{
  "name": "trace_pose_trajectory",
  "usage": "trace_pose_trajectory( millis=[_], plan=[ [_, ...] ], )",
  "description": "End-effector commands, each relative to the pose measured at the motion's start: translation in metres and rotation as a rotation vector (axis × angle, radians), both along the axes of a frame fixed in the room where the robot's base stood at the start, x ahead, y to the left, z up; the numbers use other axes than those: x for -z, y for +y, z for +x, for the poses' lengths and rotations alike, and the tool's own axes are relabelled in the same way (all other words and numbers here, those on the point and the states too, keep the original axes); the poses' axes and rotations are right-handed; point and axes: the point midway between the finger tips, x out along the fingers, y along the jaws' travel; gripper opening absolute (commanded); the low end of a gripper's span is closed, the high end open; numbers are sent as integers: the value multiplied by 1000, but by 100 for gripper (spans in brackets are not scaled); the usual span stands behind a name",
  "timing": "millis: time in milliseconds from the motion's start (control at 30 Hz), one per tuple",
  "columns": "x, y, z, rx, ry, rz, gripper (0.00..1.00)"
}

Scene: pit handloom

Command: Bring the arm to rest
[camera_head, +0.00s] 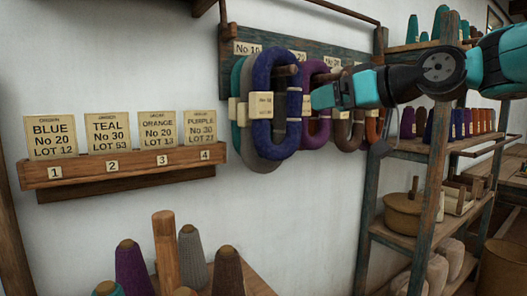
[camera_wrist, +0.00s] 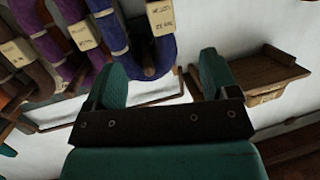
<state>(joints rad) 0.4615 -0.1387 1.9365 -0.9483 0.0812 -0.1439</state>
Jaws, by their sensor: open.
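My gripper (camera_head: 328,96) is in front of the hanging yarn skeins in the head view, at the end of my arm, which reaches in from the right. In the wrist view its two teal fingers stand wide apart (camera_wrist: 158,60), with nothing held between them. A dark blue skein (camera_head: 263,104) hangs on a peg just left of my gripper. The low end of a blue skein (camera_wrist: 150,68) shows beyond the gap between the fingers; whether anything touches it I cannot tell. Purple (camera_head: 316,125) and brown (camera_head: 342,132) skeins hang partly hidden behind my gripper.
A wall rack (camera_head: 120,182) holds order cards at the left. Yarn cones (camera_head: 131,270) and a wooden post (camera_head: 166,252) stand at the bottom. A shelf unit (camera_head: 410,152) with cones and a basket (camera_head: 403,213) stands close under my arm at the right.

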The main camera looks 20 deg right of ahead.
Motion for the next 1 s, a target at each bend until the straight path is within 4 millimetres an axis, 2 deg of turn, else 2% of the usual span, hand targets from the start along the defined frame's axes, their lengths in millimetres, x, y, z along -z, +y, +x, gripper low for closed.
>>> trace_pose_trajectory(
  millis=[67, 133, 167, 267, 367, 400, 500, 600, 700, 800, 1000],
  plan=[
    [4, 4, -1, -6, 13, 0, 80],
    [16, 15, -5, -24, 58, -5, 80],
    [25, 22, -8, -35, 90, -7, 80],
    [69, 57, -29, -92, 246, -31, 80],
    [125, 93, -69, -164, 453, -86, 80],
    [147, 105, -88, -191, 538, -117, 80],
    [196, 124, -140, -248, 732, -205, 80],
    [232, 130, -188, -289, 888, -298, 80],
    [255, 128, -224, -312, 996, -373, 80],
    [266, 126, -242, -320, 1054, -418, 80],
    [270, 124, -249, -321, 1075, -433, 80]
  ],
)
